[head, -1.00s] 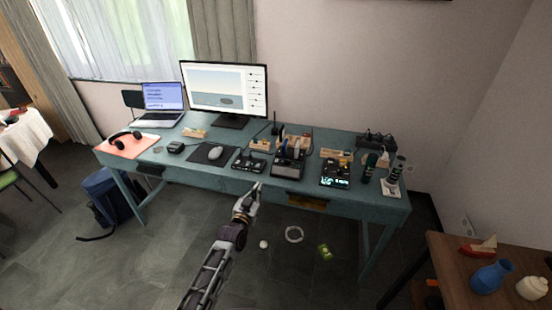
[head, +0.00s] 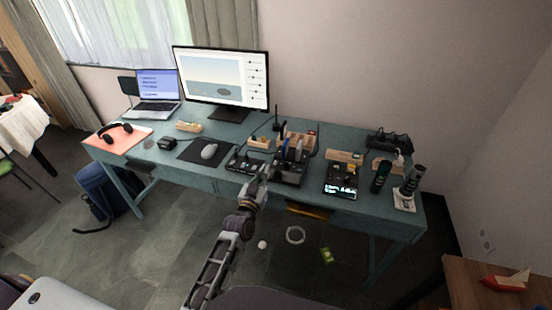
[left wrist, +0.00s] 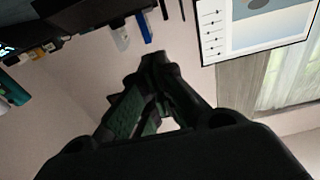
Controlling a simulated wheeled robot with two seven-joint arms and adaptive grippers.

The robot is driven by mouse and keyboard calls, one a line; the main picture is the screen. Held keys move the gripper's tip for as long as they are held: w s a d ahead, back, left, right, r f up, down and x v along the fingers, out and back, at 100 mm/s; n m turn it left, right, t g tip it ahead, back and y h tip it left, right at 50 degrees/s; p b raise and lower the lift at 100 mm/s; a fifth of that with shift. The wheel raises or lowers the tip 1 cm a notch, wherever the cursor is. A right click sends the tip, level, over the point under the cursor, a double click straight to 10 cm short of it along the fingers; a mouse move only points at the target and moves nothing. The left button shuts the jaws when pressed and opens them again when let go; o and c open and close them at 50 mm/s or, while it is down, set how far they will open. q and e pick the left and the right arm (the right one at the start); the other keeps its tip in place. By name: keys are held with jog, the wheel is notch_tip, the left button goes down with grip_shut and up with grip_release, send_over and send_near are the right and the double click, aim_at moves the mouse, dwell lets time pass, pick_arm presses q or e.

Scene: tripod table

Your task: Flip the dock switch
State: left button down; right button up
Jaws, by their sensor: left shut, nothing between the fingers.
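Three black boxy devices stand along the front right of the teal desk (head: 225,183). One is a low left unit (head: 240,161), one is a middle unit (head: 287,174) with upright blue and dark items in it, and one is a right unit (head: 341,182) with a lit display. I cannot tell which is the dock, and the switch is too small to make out. My left gripper (head: 264,173) is shut and empty at the desk's front edge, between the left and middle units in the picture. Its closed fingers (left wrist: 155,62) show in the left wrist view. My right gripper is not seen.
A monitor (head: 220,75), laptop (head: 157,90), mouse (head: 209,151) and headphones (head: 115,130) are on the desk. Dark cylinders (head: 381,176) stand at the right end. A side table (head: 470,275) is at the lower right.

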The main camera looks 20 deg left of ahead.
pick_arm(q)
jog(key=r, duration=0.1)
send_over(273, 170)
jog(key=s, duration=0.1)
jog(key=shift+s+a, duration=0.1)
jog(key=shift+s, duration=0.05)
jog(key=shift+w+r, duration=0.15)
jog(key=shift+w, duration=1)
jog(key=shift+f, duration=0.35)
jog(key=shift+s+f+b, duration=0.2)
jog(key=shift+f+b, duration=0.2)
jog(key=shift+f, duration=0.45)
jog(key=shift+s+f, duration=0.2)
jog(key=shift+f, duration=0.6)
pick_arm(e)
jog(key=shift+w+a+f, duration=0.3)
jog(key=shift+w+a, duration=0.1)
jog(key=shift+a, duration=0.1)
